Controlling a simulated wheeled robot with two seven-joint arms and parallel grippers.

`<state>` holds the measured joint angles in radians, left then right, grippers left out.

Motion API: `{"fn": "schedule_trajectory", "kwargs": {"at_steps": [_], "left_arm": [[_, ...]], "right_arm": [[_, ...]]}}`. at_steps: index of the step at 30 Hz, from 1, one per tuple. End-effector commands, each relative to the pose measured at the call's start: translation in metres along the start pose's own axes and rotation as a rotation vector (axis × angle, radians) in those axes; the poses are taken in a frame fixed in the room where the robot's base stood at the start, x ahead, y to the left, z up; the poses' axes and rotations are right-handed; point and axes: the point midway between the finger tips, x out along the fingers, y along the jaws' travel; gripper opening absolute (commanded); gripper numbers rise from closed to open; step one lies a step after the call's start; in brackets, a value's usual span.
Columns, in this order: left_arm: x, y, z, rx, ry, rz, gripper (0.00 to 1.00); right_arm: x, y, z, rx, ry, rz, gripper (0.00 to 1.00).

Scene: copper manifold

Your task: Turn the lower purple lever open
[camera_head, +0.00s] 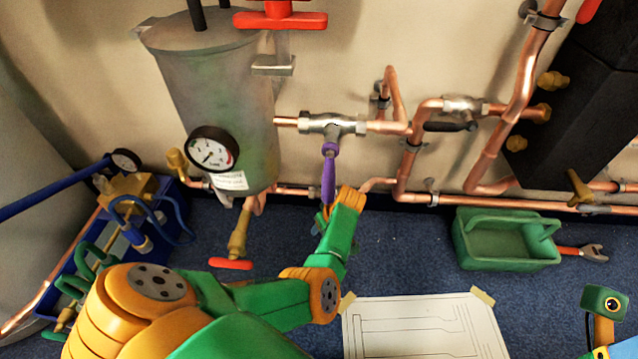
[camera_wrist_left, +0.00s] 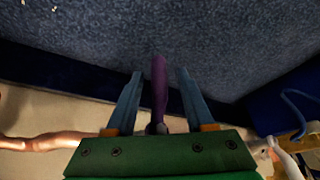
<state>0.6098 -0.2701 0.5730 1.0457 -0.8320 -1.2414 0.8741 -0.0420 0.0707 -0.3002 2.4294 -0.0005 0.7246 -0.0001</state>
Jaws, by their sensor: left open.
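The purple lever (camera_head: 329,172) hangs down from a silver valve body (camera_head: 332,124) on a horizontal copper pipe, roughly crosswise to the pipe. My left arm reaches up from the bottom left, and my left gripper is at the lever's lower end, mostly hidden behind my own wrist in the head view. In the left wrist view my left gripper (camera_wrist_left: 160,74) is open, with one blue-grey finger on each side of the purple lever (camera_wrist_left: 158,88). Gaps show between the lever and both fingers. My right gripper is not in view.
A grey tank with a gauge (camera_head: 213,148) stands left of the valve. A black-handled valve (camera_head: 450,126) is to the right. A green tote (camera_head: 480,262), a wrench (camera_head: 585,252) and a taped drawing (camera_head: 425,328) lie on the blue floor. A blue crate (camera_head: 165,225) is at left.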

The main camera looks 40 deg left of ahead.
Motion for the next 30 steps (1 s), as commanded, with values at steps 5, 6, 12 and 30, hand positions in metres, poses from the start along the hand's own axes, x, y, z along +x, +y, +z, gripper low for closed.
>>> {"fn": "schedule_trajectory", "kwargs": {"at_steps": [5,6,12,30], "left_arm": [[-0.0010,0.0001,-0.0003,0.000,0.000,0.000,0.53],[-0.0010,0.0001,-0.0003,0.000,0.000,0.000,0.53],[-0.0009,0.0000,-0.0003,0.000,0.000,0.000,0.00],[-0.0006,-0.0003,-0.0002,0.000,0.000,-0.001,0.00]], "right_arm": [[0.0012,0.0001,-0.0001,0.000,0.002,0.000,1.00],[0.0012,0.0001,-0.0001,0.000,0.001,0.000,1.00],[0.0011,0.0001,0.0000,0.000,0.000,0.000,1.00],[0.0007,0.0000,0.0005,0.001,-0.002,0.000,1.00]]}}
